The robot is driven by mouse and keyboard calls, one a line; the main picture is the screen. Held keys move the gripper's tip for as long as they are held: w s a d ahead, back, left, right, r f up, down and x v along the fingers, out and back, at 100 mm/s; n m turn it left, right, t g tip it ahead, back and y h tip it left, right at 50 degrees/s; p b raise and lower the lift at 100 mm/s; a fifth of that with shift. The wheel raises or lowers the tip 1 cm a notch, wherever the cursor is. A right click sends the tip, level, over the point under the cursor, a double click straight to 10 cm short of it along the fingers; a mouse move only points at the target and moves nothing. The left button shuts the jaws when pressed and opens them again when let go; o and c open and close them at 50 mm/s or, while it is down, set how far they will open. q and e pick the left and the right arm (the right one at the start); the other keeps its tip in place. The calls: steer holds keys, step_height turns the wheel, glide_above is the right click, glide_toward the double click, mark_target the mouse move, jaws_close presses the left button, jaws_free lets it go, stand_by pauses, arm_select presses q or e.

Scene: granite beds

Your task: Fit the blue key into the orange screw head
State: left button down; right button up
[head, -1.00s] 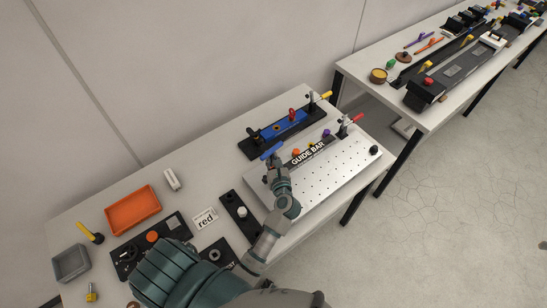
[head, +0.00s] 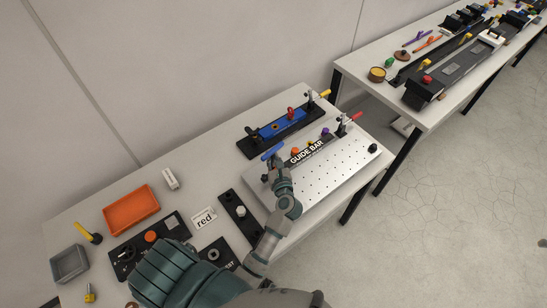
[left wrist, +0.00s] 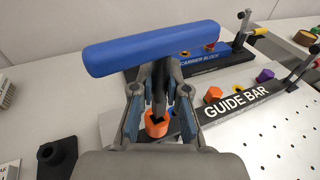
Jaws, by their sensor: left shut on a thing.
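The blue key (left wrist: 155,48) is a long bar handle with a dark shank below it. My left gripper (left wrist: 160,100) is shut on the key's shank, with the handle above the fingers. The blue handle also shows in the head view (head: 272,150), by the left end of the guide bar. An orange screw head (left wrist: 156,127) is directly below the shank in the left wrist view. The shank's tip meets it in the picture, but I cannot tell if it is seated. Another orange head (left wrist: 213,94) stands farther along the guide bar. My right gripper is not in view.
The guide bar (head: 306,153) lies on a perforated silver plate (head: 325,173). A second table is at the upper right.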

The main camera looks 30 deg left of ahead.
mark_target(273, 165)
arm_select(q)
steer(key=shift+d+f+b, duration=0.15)
steer(key=shift+f+b, duration=0.15)
steer(key=shift+f, duration=0.1)
steer(key=shift+d+f, duration=0.1)
steer(key=shift+f, duration=0.05)
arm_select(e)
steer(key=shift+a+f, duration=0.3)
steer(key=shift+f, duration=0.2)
arm_select(q)
steer(key=shift+r+p, duration=0.3)
steer(key=shift+r, duration=0.2)
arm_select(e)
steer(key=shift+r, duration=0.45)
arm_select(q)
steer(key=shift+a, duration=0.35)
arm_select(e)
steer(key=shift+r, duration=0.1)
arm_select(q)
steer(key=shift+f+b, duration=1.3)
steer(key=shift+f, duration=0.35)
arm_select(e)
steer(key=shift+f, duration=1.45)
